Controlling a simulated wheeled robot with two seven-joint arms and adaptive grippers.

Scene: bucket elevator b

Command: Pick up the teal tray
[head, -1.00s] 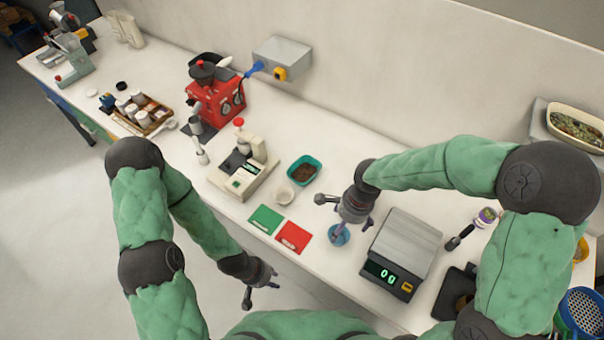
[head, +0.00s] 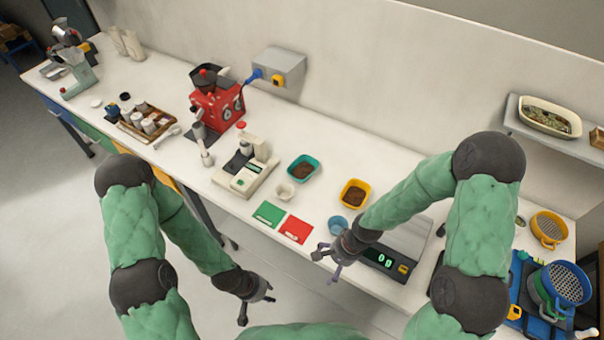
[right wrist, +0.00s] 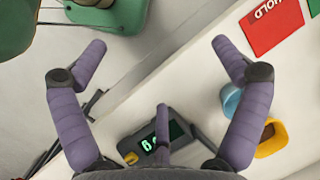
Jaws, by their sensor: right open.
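The teal tray (head: 315,160) is a small tray with brown, grainy contents. It sits on the white bench behind a small white bowl (head: 284,191), to the right of the beige device (head: 245,178). My right gripper (head: 328,265) is open and empty, over the front edge of the bench, in front of the tray and apart from it. Its spread purple fingers show in the right wrist view (right wrist: 158,45), where the teal tray is not in view. My left gripper (head: 257,307) is open and empty in front of the bench, low and well away from the tray.
A green card (head: 268,214) and a red card (head: 296,230) lie at the front edge. A yellow tray (head: 354,193) with brown contents, a blue cup (head: 338,224) and a scale (head: 385,262) stand to the right. A red machine (head: 216,105) stands at the back left.

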